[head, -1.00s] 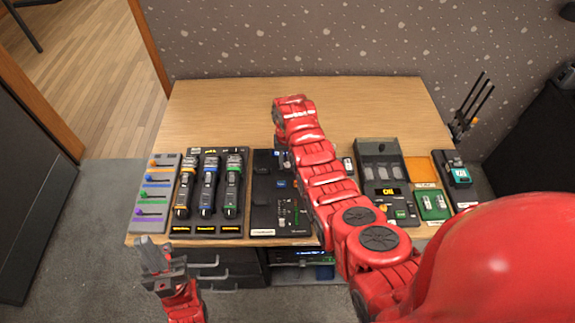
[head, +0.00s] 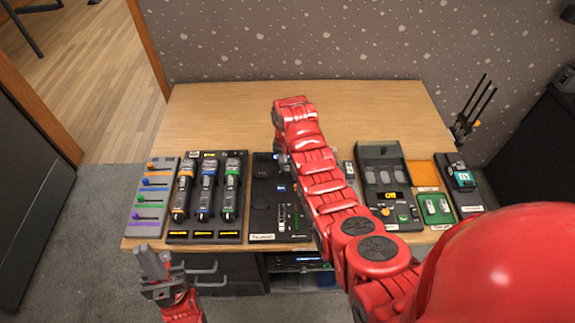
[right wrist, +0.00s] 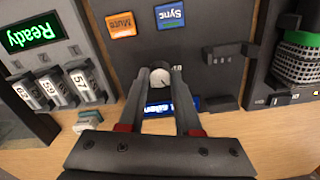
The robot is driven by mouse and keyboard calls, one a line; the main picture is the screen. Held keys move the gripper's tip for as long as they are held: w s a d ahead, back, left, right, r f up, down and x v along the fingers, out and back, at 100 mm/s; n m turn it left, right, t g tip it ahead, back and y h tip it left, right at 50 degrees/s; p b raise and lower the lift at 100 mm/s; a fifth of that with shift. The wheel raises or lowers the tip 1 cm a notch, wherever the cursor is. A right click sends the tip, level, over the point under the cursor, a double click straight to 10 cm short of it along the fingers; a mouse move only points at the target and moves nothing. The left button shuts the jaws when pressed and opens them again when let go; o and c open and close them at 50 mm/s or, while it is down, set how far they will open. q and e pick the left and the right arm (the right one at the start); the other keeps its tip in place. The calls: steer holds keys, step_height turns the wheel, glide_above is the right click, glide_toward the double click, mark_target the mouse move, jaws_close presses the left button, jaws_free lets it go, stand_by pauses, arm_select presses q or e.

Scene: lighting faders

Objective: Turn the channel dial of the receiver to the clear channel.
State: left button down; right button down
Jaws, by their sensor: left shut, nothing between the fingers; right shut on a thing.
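The receiver is a dark panel (right wrist: 218,35) with an orange Mute button (right wrist: 121,24) and a blue Sync button (right wrist: 170,15) in the right wrist view. Its channel dial (right wrist: 160,77) is a small pale round knob. My right gripper (right wrist: 161,85) is shut on this dial, one finger on each side. A blue lit display (right wrist: 183,106) is partly hidden between the fingers. In the head view the receiver (head: 262,205) is partly covered by my right arm, and the right fingertips are hidden. My left gripper (head: 156,260) is shut and empty before the table's front edge.
A slider panel (head: 150,197) and a rack of handheld microphones (head: 206,190) stand left of the receiver. A device with a lit screen (head: 383,165) and a green tray (head: 434,208) stand to the right. The table's back (head: 215,110) is clear.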

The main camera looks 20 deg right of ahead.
mark_target(287, 168)
steer(key=c, duration=0.6)
jaws_free()
steer(key=shift+r, duration=0.5)
step_height(287, 168, up, 5)
steer(key=shift+w+r+p, duration=0.1)
steer(key=shift+r+p, duration=0.05)
steer(key=shift+p, duration=0.2)
step_height(287, 168, up, 11)
steer(key=p, duration=1.1)
